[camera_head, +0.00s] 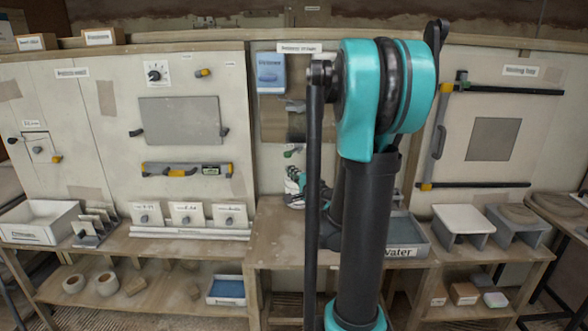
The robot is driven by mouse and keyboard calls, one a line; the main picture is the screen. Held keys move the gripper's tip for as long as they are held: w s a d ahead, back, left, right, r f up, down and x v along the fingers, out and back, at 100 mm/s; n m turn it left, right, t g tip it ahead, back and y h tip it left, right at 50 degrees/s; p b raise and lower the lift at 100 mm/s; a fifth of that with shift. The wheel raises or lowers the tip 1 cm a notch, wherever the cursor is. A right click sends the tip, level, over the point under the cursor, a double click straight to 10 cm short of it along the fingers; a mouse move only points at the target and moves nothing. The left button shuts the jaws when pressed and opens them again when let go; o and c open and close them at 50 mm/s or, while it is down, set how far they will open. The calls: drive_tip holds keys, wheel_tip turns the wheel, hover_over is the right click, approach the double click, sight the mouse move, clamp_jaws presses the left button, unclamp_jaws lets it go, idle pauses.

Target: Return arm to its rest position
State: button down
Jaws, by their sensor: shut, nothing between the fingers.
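My arm stands upright in the middle of the camera_head view, with a teal joint at the top and dark links below it. It is folded close in front of the camera. My gripper cannot be made out; the arm hides part of the middle of the workbench. A small teal, white and dark shape shows just left of the arm above the bench, too small and covered to identify.
A wooden workbench (180,247) runs along a panelled wall. A white bin (40,232) stands at its left end. The tray labelled water (416,249) is partly behind my arm. A level (186,170) hangs on the wall.

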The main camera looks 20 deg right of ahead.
drive_tip(key=shift+s+a, duration=0.1)
drive_tip(key=s+a+f+n+g+y, duration=0.2)
drive_tip(key=s+a+f+n+g, duration=0.6)
drive_tip(key=s+a+f+n, duration=0.45)
drive_tip(key=s+d+f+n+g+h, duration=0.1)
drive_tip(key=s+d+f+g+h, duration=0.1)
drive_tip(key=s, duration=0.6)
drive_tip(key=s+d+f+n+g+h, duration=0.2)
drive_tip(key=s+d+f+g+h, duration=0.1)
drive_tip(key=s+d+f, duration=0.3)
drive_tip(key=shift+s+d+h, duration=0.4)
drive_tip(key=shift+s+d, duration=0.05)
drive_tip(key=shift+s, duration=0.4)
